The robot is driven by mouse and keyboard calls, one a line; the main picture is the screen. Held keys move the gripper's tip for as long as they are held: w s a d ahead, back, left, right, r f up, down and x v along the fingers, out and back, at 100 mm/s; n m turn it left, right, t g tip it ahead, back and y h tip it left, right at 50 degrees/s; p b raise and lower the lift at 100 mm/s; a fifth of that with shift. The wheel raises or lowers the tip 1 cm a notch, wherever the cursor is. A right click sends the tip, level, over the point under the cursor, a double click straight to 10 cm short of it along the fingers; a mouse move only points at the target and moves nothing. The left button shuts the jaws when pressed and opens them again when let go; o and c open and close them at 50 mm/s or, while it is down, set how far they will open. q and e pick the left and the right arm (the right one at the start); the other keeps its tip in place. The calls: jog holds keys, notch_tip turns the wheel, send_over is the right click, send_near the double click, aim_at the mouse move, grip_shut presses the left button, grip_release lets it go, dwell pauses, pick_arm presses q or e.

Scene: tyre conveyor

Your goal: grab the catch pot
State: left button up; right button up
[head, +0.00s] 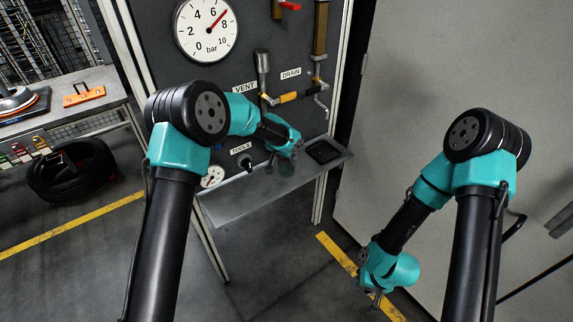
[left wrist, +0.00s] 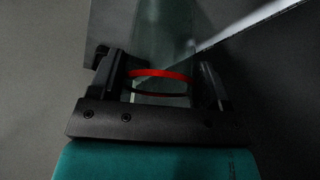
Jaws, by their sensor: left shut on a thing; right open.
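The catch pot looks clear with a red band (left wrist: 165,73) in the left wrist view. It sits between the two fingers of my left gripper (left wrist: 160,84), which is shut on it. In the head view my left gripper (head: 296,150) is in front of the panel, above the metal shelf (head: 235,199). The pot itself is hard to make out there against the dark panel and shelf. My right gripper (head: 375,297) is low at the right, open, over the floor near the yellow line and well away from the pot.
The panel carries a pressure gauge (head: 206,29), a VENT pipe (head: 262,70) and a DRAIN pipe with a yellow handle (head: 290,97). A dark tray (head: 323,151) lies on the shelf's right end. A tyre (head: 70,178) lies at left under a bench (head: 112,88). A grey wall stands right.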

pick_arm(q)
jog(key=c, duration=0.4)
jog(key=shift+r, duration=0.1)
jog(key=shift+s+d+r, duration=0.25)
jog(key=shift+s+r, duration=0.1)
notch_tip(320, 180, up, 6)
jog(key=s+d, duration=0.4)
jog(key=s, duration=0.1)
jog(key=s+d, duration=0.4)
jog(key=s, duration=0.1)
jog(key=s+d, duration=0.3)
jog(key=s, duration=0.2)
jog(key=shift+s+d, duration=0.1)
jog(key=shift+d, duration=0.3)
